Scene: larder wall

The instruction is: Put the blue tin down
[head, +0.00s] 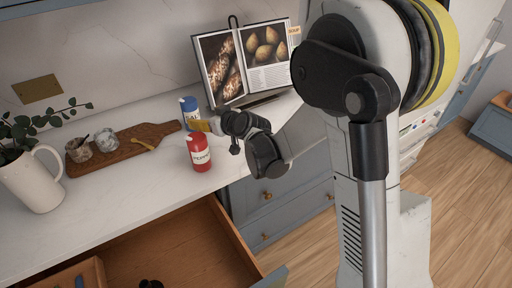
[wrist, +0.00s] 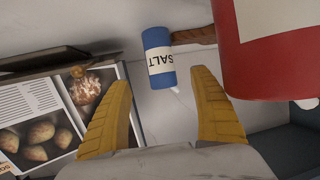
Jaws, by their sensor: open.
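The blue tin (head: 188,106), with a white band reading SALT, stands upright on the white counter, just in front of the open book. In the wrist view the blue tin (wrist: 158,50) lies ahead of the fingertips, in line with the gap between them. My gripper (head: 199,126) is open and empty, its yellow fingers (wrist: 161,78) apart. It is close to the tin, on its near side, and hides the tin's lower part in the head view. I cannot tell whether a finger touches the tin.
A red tin (head: 199,156) stands close in front of my gripper and looms large in the wrist view (wrist: 262,75). An open cookbook (head: 243,62) stands behind. A wooden board (head: 122,146) with small jars and a white pitcher (head: 35,180) are left. A drawer (head: 185,250) is open below.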

